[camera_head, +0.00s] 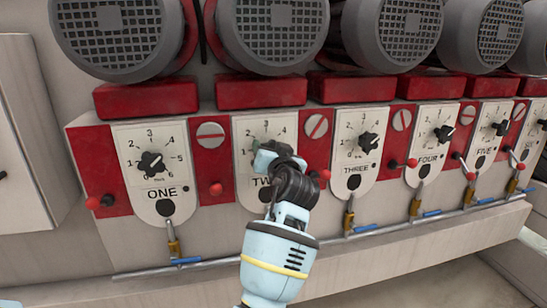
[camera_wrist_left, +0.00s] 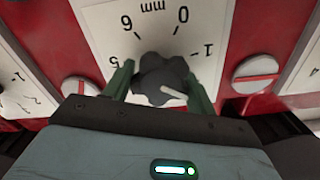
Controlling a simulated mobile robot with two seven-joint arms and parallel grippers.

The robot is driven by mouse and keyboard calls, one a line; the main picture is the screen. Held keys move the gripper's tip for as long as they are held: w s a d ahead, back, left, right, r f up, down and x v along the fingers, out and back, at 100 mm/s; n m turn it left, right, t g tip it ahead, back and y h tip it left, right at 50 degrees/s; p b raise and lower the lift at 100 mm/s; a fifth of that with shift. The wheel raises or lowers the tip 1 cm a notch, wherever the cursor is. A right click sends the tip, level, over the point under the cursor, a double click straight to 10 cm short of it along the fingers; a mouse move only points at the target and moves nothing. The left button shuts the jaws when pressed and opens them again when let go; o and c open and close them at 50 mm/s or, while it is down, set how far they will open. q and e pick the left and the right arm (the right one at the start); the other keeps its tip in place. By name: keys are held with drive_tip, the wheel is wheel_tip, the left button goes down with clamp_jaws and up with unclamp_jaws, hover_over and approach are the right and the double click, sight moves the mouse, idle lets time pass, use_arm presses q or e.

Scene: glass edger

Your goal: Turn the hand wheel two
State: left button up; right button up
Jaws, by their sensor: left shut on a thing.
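Hand wheel two (camera_wrist_left: 160,72) is a dark lobed knob with a white pointer mark, seen in the left wrist view. Its white dial plate (camera_wrist_left: 112,30) shows the numbers 0, 1, 5 and 6 and "mm" upside down. The pointer mark is at the wheel's lower right in that view. My left gripper (camera_wrist_left: 160,88) has its two green fingers on either side of the wheel and is shut on it. In the head view my left gripper (camera_head: 262,145) covers most of the wheel and part of the "TWO" label on its plate (camera_head: 283,124). My right gripper is out of view.
Similar dials stand in a row: hand wheel one (camera_head: 151,163) to the left, hand wheel three (camera_head: 369,142) and others to the right. Small red-knobbed levers (camera_head: 216,189) stick out between plates. Grey motors (camera_head: 276,32) overhang above. A pipe with blue-handled valves (camera_head: 188,261) runs below.

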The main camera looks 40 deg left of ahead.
use_arm(q)
drive_tip(key=shift+f+n+b, duration=0.15)
drive_tip(key=shift+n+b, duration=0.35)
drive_tip(key=shift+n, duration=0.5)
drive_tip(key=n+b, duration=0.2)
drive_tip(key=n, duration=0.1)
drive_tip(key=shift+n, duration=0.3)
drive_tip(key=shift+s+a+n+b, duration=0.1)
drive_tip(key=shift+n+b, duration=0.3)
drive_tip(key=shift+n, duration=0.3)
drive_tip(key=shift+r+n+b, duration=0.2)
drive_tip(key=shift+n+b, duration=0.25)
drive_tip(key=shift+n, duration=0.65)
drive_tip(key=o, duration=0.9)
drive_tip(key=shift+o, duration=0.5)
